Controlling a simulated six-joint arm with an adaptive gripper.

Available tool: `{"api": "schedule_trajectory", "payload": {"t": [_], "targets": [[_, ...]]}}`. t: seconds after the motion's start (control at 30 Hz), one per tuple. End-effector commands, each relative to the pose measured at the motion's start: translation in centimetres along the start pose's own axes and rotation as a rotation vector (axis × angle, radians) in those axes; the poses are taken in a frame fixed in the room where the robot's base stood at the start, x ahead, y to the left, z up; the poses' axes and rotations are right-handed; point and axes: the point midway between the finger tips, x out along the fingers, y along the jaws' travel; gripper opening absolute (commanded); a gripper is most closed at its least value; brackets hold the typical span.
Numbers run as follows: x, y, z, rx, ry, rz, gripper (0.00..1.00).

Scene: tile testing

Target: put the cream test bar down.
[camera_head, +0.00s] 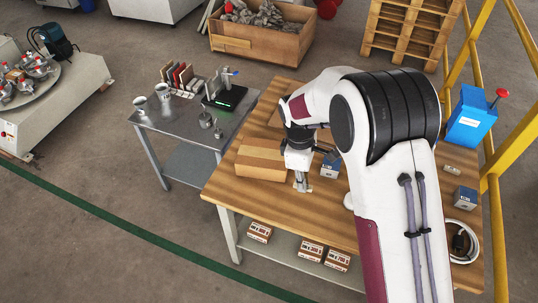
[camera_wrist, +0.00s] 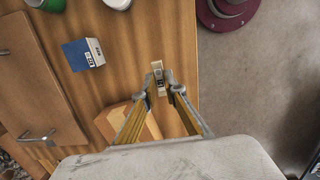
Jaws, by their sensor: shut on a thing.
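My gripper (camera_head: 301,180) points down over the wooden workbench (camera_head: 320,212), near its front edge. In the wrist view its two fingers (camera_wrist: 167,90) are closed around the cream test bar (camera_wrist: 157,66), a small pale piece with a dark mark, and one end sticks out past the fingertips. In the head view only a small pale bit of the bar (camera_head: 303,189) shows at the fingertips, low over the wood. I cannot tell whether the bar touches the bench top.
A cardboard box (camera_head: 262,163) stands just left of my gripper. A blue and white box (camera_head: 330,166) stands close on its right; it also shows in the wrist view (camera_wrist: 84,54). A grey side table (camera_head: 190,122) with instruments stands further left. Bare wood lies in front.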

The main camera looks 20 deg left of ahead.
Motion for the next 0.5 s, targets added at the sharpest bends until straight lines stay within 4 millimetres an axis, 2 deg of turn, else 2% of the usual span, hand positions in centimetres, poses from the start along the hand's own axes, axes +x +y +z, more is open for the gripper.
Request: {"api": "schedule_trajectory", "payload": {"t": [0.2, 0.5], "targets": [[-1.0, 1.4, -4.0, -0.170, 0.001, 0.024, 0.00], [-2.5, 2.8, -7.7, -0.469, 0.001, 0.062, 0.00]]}}
